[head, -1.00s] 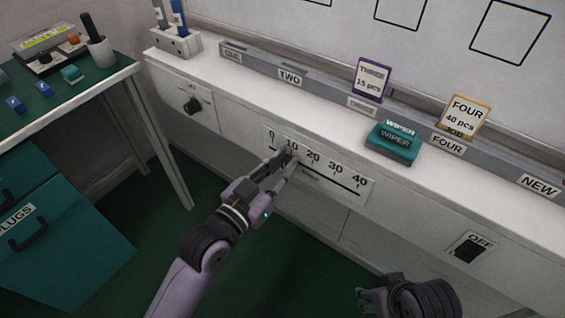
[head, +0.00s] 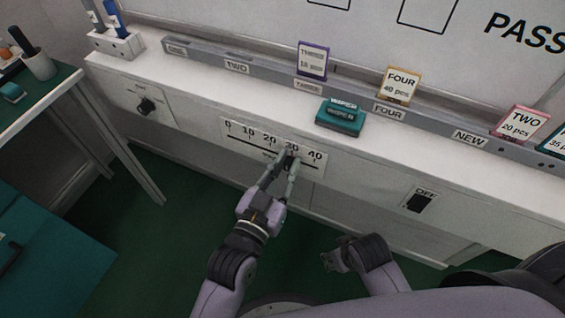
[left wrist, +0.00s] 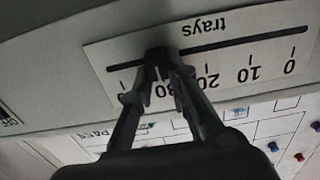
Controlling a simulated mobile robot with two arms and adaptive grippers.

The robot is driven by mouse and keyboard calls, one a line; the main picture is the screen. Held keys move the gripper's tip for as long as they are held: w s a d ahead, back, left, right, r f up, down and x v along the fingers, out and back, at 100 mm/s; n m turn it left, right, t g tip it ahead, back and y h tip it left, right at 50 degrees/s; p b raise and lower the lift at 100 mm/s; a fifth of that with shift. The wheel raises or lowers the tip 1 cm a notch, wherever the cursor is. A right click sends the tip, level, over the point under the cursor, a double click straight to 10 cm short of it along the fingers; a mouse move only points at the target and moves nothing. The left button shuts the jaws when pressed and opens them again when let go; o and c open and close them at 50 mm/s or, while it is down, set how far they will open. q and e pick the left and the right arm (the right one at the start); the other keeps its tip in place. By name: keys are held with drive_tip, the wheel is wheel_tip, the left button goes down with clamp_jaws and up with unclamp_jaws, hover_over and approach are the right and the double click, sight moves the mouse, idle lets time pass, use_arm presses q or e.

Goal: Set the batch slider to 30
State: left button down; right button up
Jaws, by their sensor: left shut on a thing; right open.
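The batch slider's white scale plate (head: 232,133) is on the front of the bench ledge, marked 0 to 40 along a dark slot. It shows upside down in the left wrist view (left wrist: 110,50), with the word "trays". My left gripper (head: 289,160) is shut on the dark slider knob (left wrist: 157,60), at about the 30 mark. The fingers partly cover the 30 tick, so exact alignment is hard to tell. My right gripper (head: 334,260) is open and empty, low in front of the bench and away from the plate.
A teal wiper (head: 341,118) lies on the ledge, with cards standing behind. A green-topped table (head: 50,100) is at the left.

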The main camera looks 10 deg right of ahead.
use_arm(q)
drive_tip(key=c, duration=1.5)
unclamp_jaws()
drive_tip(key=shift+a, duration=0.1)
drive_tip(key=v, duration=1.2)
